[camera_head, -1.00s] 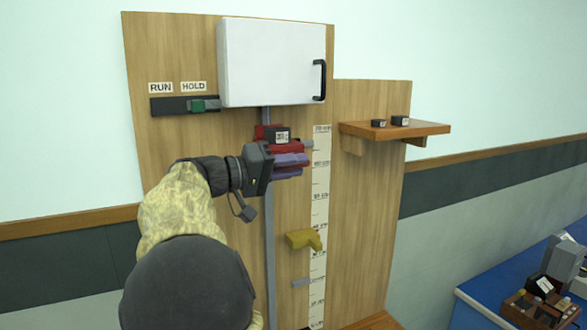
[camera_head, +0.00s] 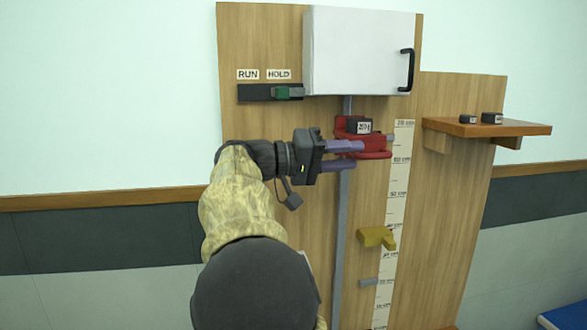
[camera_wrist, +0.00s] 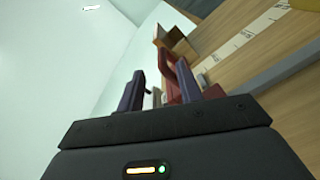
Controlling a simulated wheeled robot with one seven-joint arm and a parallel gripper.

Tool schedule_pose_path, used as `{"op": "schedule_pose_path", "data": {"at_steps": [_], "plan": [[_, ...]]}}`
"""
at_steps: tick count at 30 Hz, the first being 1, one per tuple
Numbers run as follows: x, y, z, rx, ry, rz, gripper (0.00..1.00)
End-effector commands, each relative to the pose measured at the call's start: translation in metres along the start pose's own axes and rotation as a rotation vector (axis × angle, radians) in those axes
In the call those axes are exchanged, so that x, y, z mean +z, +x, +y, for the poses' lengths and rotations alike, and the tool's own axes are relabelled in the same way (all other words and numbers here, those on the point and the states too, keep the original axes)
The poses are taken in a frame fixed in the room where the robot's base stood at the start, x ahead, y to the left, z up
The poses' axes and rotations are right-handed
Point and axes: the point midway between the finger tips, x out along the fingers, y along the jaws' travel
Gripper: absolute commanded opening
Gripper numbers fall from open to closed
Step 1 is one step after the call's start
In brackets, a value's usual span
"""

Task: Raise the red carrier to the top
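The red carrier (camera_head: 376,154) sits high on the vertical grey rail, a little below the white cabinet, near the top of the printed scale. A black labelled block (camera_head: 358,126) rests on it. My gripper (camera_head: 361,155) is at the carrier's left side, with its two purple fingers spread apart. The upper finger overlaps the carrier in the head view; contact cannot be told. In the wrist view the fingers (camera_wrist: 160,88) are also apart, and part of the red carrier (camera_wrist: 170,68) shows close to the right finger.
The white cabinet (camera_head: 358,50) is above the rail (camera_head: 342,230). A yellow piece (camera_head: 375,237) and grey tab (camera_head: 368,282) are lower down. A wooden shelf (camera_head: 485,127) with two small black blocks is at right.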

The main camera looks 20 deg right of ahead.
Motion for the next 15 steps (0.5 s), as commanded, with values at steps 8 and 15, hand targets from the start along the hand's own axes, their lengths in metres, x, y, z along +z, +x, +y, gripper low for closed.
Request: {"op": "schedule_pose_path", "data": {"at_steps": [8,15], "plan": [[0.001,-0.058,-0.003,-0.001,0.003,0.005,0.34],[0.000,-0.100,-0.001,0.001,0.002,0.002,0.34]]}}
